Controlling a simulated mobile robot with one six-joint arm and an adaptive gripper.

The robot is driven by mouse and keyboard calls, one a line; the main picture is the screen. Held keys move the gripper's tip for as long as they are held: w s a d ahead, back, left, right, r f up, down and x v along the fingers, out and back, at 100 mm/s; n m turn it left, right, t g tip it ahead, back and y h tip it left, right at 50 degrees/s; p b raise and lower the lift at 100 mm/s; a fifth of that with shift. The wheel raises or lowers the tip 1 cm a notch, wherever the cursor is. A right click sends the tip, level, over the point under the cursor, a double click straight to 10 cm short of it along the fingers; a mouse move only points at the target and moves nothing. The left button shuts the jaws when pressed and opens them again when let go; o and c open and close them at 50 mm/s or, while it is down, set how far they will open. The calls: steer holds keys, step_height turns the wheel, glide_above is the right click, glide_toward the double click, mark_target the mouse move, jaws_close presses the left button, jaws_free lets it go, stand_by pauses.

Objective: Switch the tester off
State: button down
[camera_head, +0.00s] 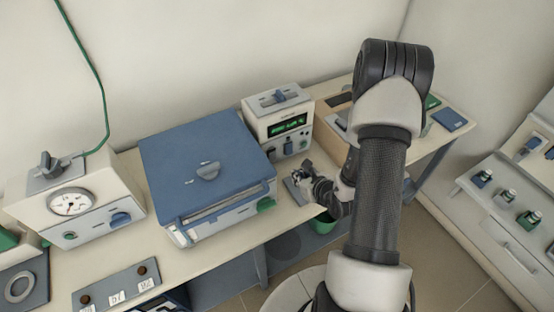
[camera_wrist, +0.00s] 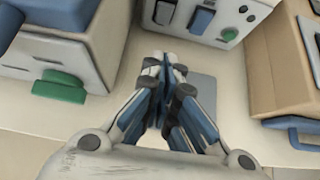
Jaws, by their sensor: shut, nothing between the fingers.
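The tester is most likely the white box (camera_head: 268,118) with a lit green display (camera_head: 289,125), standing at the back of the bench. Its lower front shows in the wrist view (camera_wrist: 185,30), with a blue rocker switch (camera_wrist: 201,21), a grey switch (camera_wrist: 164,12) and a green knob (camera_wrist: 229,34). My gripper (camera_wrist: 165,62) is shut and empty. It points at the tester's front from just before it, a little below the switches, and appears apart from them. In the head view my gripper (camera_head: 305,171) is small and partly hidden by its own wrist.
A blue-lidded furnace (camera_head: 180,150) stands left of the tester, its green part (camera_wrist: 60,86) close to my gripper. A wooden box (camera_head: 328,117) is to the right, partly behind my arm. A gauge unit (camera_head: 95,190) is far left. A grey plate (camera_wrist: 203,90) lies under my gripper.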

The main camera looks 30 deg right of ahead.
steer(key=shift+w+f, duration=0.1)
steer(key=b, duration=0.2)
glide_toward(274, 159)
step_height(274, 159, down, 4)
steer(key=shift+a+r, duration=0.15)
steer(key=shift+w+r, duration=0.15)
steer(key=shift+w, duration=0.4)
steer(key=shift+w+r, duration=0.2)
steer(key=shift+w, duration=0.35)
steer(key=shift+w+r, duration=0.1)
steer(key=shift+w, duration=0.6)
